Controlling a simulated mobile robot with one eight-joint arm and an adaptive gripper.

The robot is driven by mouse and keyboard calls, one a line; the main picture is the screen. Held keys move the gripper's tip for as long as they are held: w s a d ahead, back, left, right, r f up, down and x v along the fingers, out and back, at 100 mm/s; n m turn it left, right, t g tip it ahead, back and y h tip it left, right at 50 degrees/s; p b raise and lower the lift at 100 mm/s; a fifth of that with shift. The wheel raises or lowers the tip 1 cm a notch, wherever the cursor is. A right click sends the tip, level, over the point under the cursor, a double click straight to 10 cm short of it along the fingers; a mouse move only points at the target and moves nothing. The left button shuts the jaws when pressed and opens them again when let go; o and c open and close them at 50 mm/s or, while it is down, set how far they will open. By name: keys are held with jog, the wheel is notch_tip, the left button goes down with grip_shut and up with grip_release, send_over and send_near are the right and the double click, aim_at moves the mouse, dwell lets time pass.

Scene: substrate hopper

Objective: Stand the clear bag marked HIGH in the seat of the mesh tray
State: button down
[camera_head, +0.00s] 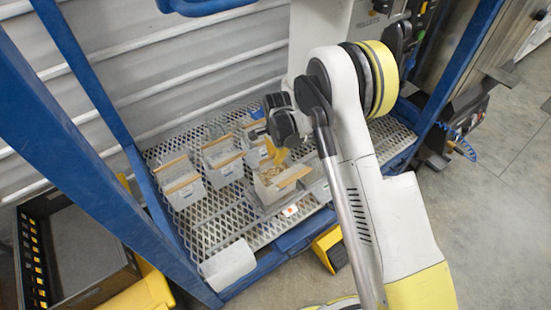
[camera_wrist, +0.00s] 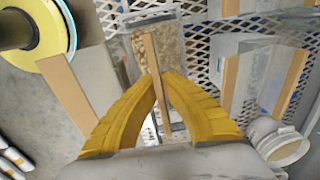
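A clear bag (camera_wrist: 158,48) of tan granules with a brown top strip shows between my fingertips in the wrist view. The head view shows what looks like the same bag (camera_head: 268,192) at the right of the mesh tray (camera_head: 212,210). My gripper (camera_wrist: 163,80) points down with its yellow fingers nearly together, one on each side of the strip, and appears shut on it. It also shows in the head view (camera_head: 275,155), partly behind my arm. No HIGH mark is legible. I cannot tell whether the bag is lifted, nor make out the seat clearly.
Several similar strip-topped bags stand on the mesh, including one at left (camera_head: 184,190) and one beside it (camera_head: 222,165). A white item (camera_head: 228,264) sits at the front edge. Blue posts (camera_head: 80,150) frame the left. A white cup (camera_wrist: 280,143) shows in the wrist view.

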jog(key=shift+f+b, duration=0.55)
dwell(0.5)
jog(key=c, duration=1.5)
grip_release()
jog(key=shift+c, duration=0.2)
jog(key=shift+r, duration=0.15)
notch_tip(320, 180, up, 12)
jog(key=shift+s+d, duration=0.15)
